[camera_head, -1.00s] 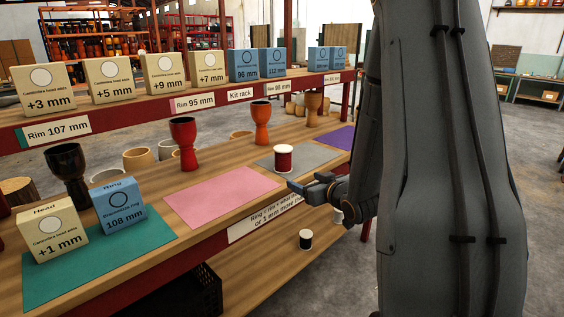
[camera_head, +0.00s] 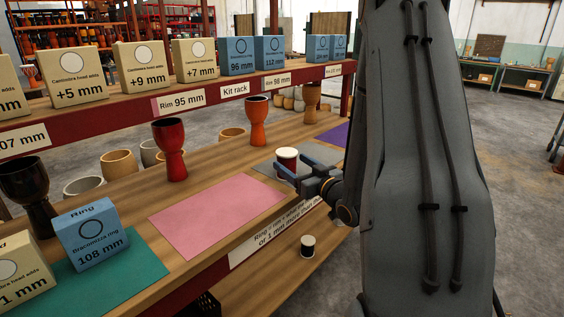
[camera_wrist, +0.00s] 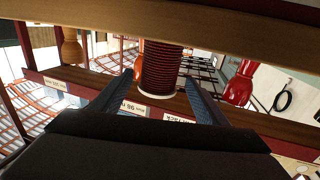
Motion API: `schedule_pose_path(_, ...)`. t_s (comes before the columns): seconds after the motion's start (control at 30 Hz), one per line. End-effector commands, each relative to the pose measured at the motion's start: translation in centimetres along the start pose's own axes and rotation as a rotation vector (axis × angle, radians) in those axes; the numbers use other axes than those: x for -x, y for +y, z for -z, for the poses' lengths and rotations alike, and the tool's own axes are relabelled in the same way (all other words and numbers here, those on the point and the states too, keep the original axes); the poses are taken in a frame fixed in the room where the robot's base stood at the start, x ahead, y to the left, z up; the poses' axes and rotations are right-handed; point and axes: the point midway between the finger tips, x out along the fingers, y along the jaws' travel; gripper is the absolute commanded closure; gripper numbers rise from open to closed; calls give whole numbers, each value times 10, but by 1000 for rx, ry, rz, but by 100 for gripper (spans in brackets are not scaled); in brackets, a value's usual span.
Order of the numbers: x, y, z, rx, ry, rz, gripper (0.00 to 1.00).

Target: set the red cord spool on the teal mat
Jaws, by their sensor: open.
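The red cord spool (camera_head: 287,155) stands upright on the grey mat (camera_head: 262,169) near the front of the bench. In the wrist view the spool (camera_wrist: 160,65) shows between the two fingers, with gaps at both sides. My gripper (camera_head: 300,166) is open around the spool, its fingers partly hiding the spool's lower part. The teal mat (camera_head: 140,262) lies at the front left of the bench, with a blue 108 mm ring box (camera_head: 90,234) and a cream head box (camera_head: 22,275) on it.
A pink mat (camera_head: 215,215) lies empty between the teal and grey mats. Black (camera_head: 27,188), red (camera_head: 170,150) and orange goblet drums (camera_head: 257,121) stand behind. A shelf of labelled boxes runs along the back. A dark spool (camera_head: 308,246) stands on the lower shelf.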

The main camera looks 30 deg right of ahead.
Motion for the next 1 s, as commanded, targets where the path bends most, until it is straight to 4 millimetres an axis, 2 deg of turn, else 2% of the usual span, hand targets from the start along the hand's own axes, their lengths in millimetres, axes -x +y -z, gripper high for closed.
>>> schedule_pose_path(0.37,-37,1,1,0,0,0,32)
schedule_pose_path(0.6,-70,0,4,0,0,1,32)
schedule_pose_path(0.93,-76,1,3,0,-1,-1,32)
schedule_pose_path(1.0,-76,1,3,0,-1,-1,44)
